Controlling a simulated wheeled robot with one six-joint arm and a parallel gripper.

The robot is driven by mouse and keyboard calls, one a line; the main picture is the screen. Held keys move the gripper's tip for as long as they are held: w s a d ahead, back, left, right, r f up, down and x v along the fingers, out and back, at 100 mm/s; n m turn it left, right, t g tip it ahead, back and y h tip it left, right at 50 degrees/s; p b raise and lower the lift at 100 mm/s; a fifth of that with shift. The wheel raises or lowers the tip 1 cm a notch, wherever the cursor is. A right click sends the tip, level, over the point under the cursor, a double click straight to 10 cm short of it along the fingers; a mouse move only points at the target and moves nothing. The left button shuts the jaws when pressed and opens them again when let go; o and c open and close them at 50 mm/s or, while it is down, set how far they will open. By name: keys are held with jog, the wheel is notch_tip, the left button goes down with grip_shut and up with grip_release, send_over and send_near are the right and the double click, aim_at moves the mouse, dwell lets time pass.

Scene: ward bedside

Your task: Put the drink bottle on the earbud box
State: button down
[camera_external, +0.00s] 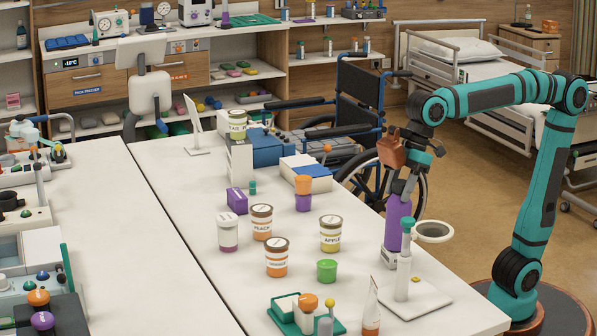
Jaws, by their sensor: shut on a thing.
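The drink bottle (394,228), apparently the tall purple one with a pale lower band, is at the right side of the white table. My gripper (405,186) points down and is shut on its top. The bottle leans slightly; I cannot tell whether its bottom touches the table. A small purple box (237,201), which seems to be the earbud box, sits on the table left of the bottle, well apart from my gripper. Its top looks bare.
A white stand with a ring (415,299) is close in front of the bottle. An orange-and-purple container (303,196) is right of the box.

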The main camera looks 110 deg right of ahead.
jog(key=c, duration=0.7)
grip_release()
jog(key=shift+f, duration=0.1)
jog(key=shift+c, duration=0.2)
jog(key=a+v, duration=0.1)
jog(key=v, duration=1.1)
jog(key=s+d+f+m+t, duration=0.2)
jog(key=s+t, duration=1)
jog(key=s, duration=0.2)
jog(key=shift+s+f+t+h, duration=0.25)
jog(key=shift+t+h, duration=0.15)
jog(key=shift+d, duration=0.1)
